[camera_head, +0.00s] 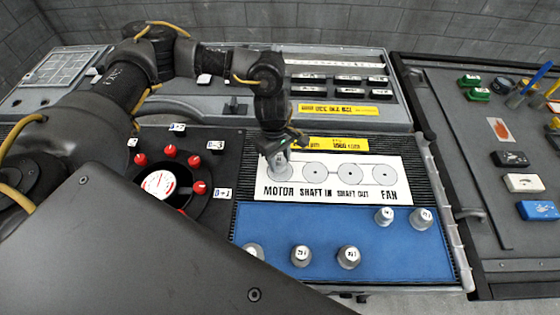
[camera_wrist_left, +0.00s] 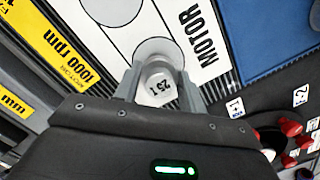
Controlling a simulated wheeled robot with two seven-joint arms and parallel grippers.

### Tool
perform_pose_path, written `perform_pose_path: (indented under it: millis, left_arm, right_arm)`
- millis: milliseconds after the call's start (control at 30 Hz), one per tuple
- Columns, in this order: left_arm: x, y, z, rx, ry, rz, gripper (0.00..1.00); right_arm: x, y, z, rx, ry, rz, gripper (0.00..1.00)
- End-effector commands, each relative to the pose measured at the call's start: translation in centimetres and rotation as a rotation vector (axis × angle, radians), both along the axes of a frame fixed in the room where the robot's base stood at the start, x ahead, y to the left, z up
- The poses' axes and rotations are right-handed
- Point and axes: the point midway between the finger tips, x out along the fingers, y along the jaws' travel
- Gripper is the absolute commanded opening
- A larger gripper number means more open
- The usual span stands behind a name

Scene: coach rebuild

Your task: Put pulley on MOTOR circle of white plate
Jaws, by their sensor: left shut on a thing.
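The white plate (camera_head: 398,162) lies in the middle of the bench in the head view, with a row of circles and the words MOTOR, SHAFT IN, SHAFT OUT and FAN. My left gripper (camera_head: 279,157) is over its left end, at the MOTOR circle. In the left wrist view the gripper is shut on a grey-white toothed pulley (camera_wrist_left: 159,84) with a "T" marking on top. The pulley is at the MOTOR circle (camera_wrist_left: 160,47) and covers part of it. Whether it touches the plate is hard to tell. My right gripper is not in view.
Several grey pulleys stand on the blue mat (camera_head: 325,225) in front of the plate. A round dial (camera_head: 160,185) with red knobs is at left. Yellow labels (camera_head: 340,143) lie behind the plate. A dark board (camera_head: 470,200) with coloured blocks is at right.

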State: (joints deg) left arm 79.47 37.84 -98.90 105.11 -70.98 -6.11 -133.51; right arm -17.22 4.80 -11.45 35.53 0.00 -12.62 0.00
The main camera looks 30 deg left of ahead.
Motion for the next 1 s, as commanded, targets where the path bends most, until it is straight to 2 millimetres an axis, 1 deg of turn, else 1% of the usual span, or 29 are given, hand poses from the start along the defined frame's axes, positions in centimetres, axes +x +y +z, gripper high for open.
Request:
perform_pose_path:
  millis: [33,100,167,433,567,600,733,767,1000]
  left_arm:
    - [-0.1,-0.1,-0.7,-0.001,0.004,-0.001,0.12]
    - [-0.1,-0.2,-1.5,0.0,0.002,-0.001,0.12]
    - [-0.1,-0.1,-1.9,-0.001,0.001,-0.002,0.12]
    - [-0.1,-0.2,-2.1,-0.001,0.0,-0.003,0.12]
    - [-0.1,-0.2,-2.5,-0.001,0.0,-0.002,0.12]
    - [-0.1,-0.2,-2.4,-0.001,0.0,-0.002,0.43]
    - [-0.1,-0.2,-2.3,-0.001,0.0,-0.002,0.6]
    - [-0.1,-0.2,-2.3,-0.001,0.0,-0.002,0.62]
    - [-0.1,-0.2,-2.2,-0.001,0.0,-0.002,0.62]
  right_arm:
    - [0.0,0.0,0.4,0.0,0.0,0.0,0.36]
    - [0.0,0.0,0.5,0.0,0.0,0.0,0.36]
    - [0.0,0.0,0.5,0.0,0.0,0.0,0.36]
    - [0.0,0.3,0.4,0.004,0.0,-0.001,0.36]
    - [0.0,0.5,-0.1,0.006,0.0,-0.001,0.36]
    - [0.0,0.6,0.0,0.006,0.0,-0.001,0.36]
    - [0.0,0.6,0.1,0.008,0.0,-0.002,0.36]
    - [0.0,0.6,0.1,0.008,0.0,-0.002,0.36]
    - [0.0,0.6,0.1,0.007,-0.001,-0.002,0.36]
